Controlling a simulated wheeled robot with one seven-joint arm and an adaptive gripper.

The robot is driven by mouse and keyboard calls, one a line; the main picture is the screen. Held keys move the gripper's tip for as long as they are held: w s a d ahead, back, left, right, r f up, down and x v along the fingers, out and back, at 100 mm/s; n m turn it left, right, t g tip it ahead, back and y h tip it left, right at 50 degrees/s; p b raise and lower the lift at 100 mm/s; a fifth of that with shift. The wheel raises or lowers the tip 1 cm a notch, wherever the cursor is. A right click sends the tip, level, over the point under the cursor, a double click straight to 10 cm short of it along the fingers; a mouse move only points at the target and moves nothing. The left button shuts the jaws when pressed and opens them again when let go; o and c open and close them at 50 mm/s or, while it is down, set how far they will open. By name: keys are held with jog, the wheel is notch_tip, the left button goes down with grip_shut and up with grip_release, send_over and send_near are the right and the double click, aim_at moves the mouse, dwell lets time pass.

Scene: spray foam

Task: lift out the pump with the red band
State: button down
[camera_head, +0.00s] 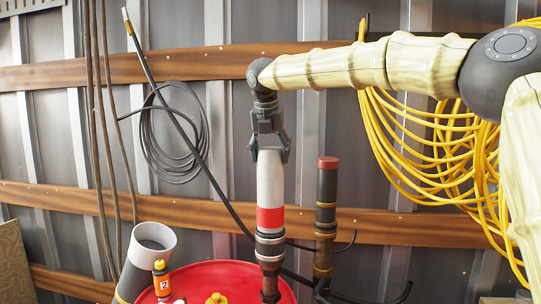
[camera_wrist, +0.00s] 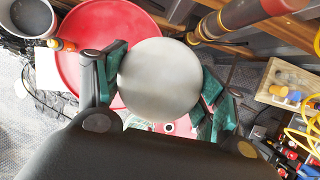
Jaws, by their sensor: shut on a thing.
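The pump with the red band (camera_head: 270,218) stands upright in the head view, with a pale grey upper barrel and a dark lower section. My gripper (camera_head: 268,148) is shut on the top of its barrel from above. In the wrist view the pump's round grey end (camera_wrist: 160,78) sits between the green finger pads of my gripper (camera_wrist: 161,92). The pump's lower end reaches down by the right side of a red drum top (camera_head: 215,275). Its bottom is cut off by the picture edge, and I cannot tell how deep it reaches.
A dark pump with a red cap and yellow bands (camera_head: 327,195) stands close on the right. A black hose runs behind. Yellow cable coils (camera_head: 430,150) hang on the wall.

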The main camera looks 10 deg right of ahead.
jog(key=shift+r+p, duration=2.95)
jog(key=shift+r, duration=1.55)
